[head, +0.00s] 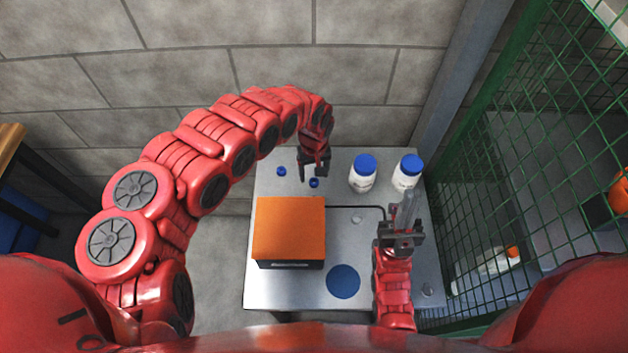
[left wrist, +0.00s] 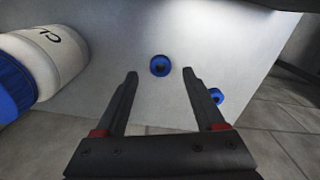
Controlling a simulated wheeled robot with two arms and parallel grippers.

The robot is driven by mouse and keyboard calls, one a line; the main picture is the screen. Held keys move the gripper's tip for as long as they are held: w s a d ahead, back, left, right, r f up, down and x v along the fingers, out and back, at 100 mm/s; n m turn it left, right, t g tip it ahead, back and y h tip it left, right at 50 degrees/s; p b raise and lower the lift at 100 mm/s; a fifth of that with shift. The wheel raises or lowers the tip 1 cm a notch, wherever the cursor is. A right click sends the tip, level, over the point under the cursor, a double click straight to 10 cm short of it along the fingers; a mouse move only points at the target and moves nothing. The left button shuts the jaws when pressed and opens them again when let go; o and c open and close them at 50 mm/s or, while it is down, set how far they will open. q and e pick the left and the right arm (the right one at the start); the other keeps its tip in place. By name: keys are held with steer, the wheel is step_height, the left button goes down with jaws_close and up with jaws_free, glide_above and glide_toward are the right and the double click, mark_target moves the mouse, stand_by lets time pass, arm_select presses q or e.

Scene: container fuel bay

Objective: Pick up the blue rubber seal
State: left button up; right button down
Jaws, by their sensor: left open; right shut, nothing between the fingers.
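Two small blue rubber seals lie on the grey table. One seal (head: 314,183) is just off the fingertips of my left gripper (head: 314,178), which is open and empty above the table. In the left wrist view this seal (left wrist: 160,66) shows as a ring with a dark centre, ahead of and between the open fingers (left wrist: 160,73). The other seal (head: 281,171) lies to its left; in the left wrist view it (left wrist: 216,96) is beside the right finger, near the table edge. My right gripper (head: 407,196) is shut and empty over the table's right side.
Two white bottles with blue caps (head: 362,174) (head: 407,172) stand at the back right. An orange-topped box (head: 289,228) sits at the left of the table (head: 300,296). A blue disc (head: 343,281) lies in front. A green mesh fence (head: 500,180) borders the right.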

mark_target(314, 183)
arm_select(q)
steer(key=shift+s+f, duration=0.2)
steer(key=shift+f, duration=0.45)
steer(key=shift+w+f, duration=0.15)
steer(key=shift+f, duration=0.6)
jaws_close()
